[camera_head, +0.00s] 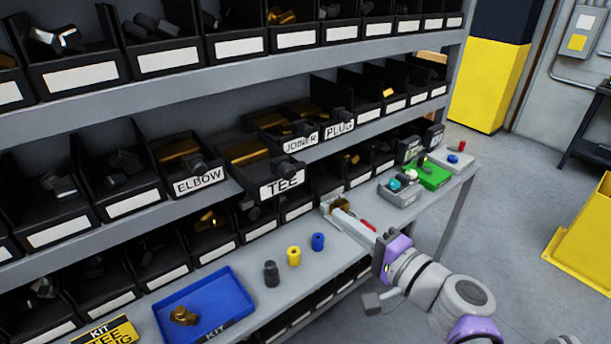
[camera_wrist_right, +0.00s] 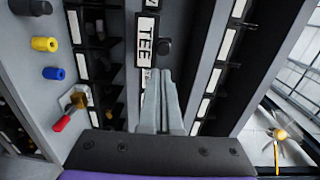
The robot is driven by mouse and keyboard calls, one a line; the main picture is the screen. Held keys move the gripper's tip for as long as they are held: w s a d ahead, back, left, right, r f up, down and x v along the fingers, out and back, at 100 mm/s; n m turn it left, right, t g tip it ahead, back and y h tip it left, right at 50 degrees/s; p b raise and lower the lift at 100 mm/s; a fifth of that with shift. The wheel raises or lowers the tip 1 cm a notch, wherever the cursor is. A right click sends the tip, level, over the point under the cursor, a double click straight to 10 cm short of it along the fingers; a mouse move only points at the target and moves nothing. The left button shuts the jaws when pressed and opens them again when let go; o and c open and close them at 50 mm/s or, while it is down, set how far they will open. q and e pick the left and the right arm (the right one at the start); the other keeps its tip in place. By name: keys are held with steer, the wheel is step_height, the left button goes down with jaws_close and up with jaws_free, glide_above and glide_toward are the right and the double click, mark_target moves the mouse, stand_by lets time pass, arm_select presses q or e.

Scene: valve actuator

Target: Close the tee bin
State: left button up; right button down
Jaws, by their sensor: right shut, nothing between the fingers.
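The tee bin (camera_head: 262,186) is a black bin on the middle shelf with a white TEE label (camera_head: 281,178) and a dark round knob on its front. It sticks out past the bins beside it, with brass-coloured pieces inside. Its label also shows in the right wrist view (camera_wrist_right: 146,40), with the knob (camera_wrist_right: 165,47) beside it. My right gripper (camera_head: 338,213) is shut and empty, in front of the shelf and to the right of the tee bin in the head view. In the right wrist view its fingertips (camera_wrist_right: 163,76) point toward the bin front, seemingly apart from it. My left gripper is not in view.
The elbow bin (camera_head: 197,182) is left of the tee bin; joiner and plug bins are to the right. Below, the bench holds a blue kit tray (camera_head: 240,312), black, yellow and blue cylinders, a red-handled brass part (camera_wrist_right: 70,108), a grey tray and a green tray (camera_head: 434,175).

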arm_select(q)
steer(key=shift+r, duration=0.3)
arm_select(e)
glide_toward(291, 174)
steer(key=x, duration=0.6)
steer(key=shift+w+a, duration=0.25)
steer(key=shift+w, duration=0.05)
steer(key=p+x, duration=0.1)
steer(key=x, duration=0.2)
steer(key=p+x, duration=0.1)
steer(key=x, duration=0.2)
steer(key=p+x, duration=0.1)
steer(key=x, duration=0.2)
steer(key=shift+w+a+r, duration=0.2)
steer(key=shift+r, duration=0.2)
steer(key=x, duration=0.4)
steer(key=shift+w+f+p, duration=0.15)
steer(key=shift+w+p, duration=0.05)
steer(key=shift+p, duration=0.2)
steer(key=shift+s, duration=0.2)
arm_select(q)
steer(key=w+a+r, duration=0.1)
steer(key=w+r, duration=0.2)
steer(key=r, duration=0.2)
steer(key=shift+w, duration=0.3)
